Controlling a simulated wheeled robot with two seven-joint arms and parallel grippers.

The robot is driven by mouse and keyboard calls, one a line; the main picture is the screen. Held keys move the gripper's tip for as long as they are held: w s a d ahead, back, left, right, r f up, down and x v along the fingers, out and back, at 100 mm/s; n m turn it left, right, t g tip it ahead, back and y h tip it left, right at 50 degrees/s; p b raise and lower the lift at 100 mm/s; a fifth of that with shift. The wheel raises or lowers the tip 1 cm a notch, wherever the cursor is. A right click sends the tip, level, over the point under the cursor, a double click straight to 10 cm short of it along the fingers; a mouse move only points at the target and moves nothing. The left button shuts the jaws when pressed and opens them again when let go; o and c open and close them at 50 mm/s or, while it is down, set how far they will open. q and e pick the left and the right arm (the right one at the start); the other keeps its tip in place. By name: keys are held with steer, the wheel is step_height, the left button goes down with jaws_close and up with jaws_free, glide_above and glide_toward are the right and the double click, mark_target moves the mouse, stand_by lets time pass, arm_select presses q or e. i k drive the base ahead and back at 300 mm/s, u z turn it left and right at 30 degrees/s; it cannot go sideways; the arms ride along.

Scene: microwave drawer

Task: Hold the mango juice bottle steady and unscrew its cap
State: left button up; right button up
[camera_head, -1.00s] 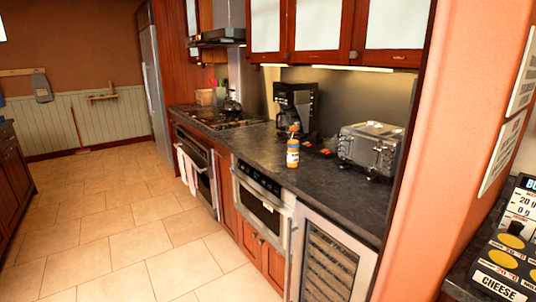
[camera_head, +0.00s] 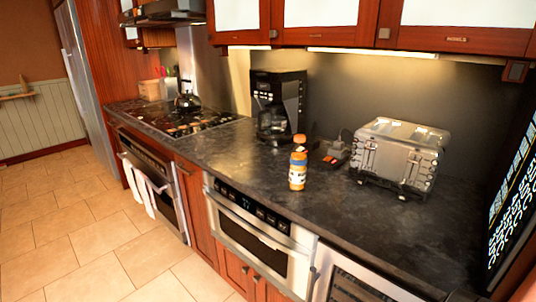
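An orange bottle with a pale label (camera_head: 298,176) stands upright on the dark countertop (camera_head: 235,158), left of the toaster and in front of the coffee maker. Its orange cap shows on top. Right behind it is a second orange top (camera_head: 300,139), seemingly of another bottle mostly hidden by the front one. The labels are too small to read, so I cannot tell which is the mango juice. Neither of my grippers is in view.
A silver toaster (camera_head: 402,156) stands right of the bottles. A black coffee maker (camera_head: 279,105) stands behind them. A stovetop with a kettle (camera_head: 187,101) is farther left. Upper cabinets (camera_head: 320,18) hang above. The counter in front of the toaster is clear.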

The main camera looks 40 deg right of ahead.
mark_target(299, 153)
steer(key=i, duration=2.4)
steer(key=z, duration=2.8)
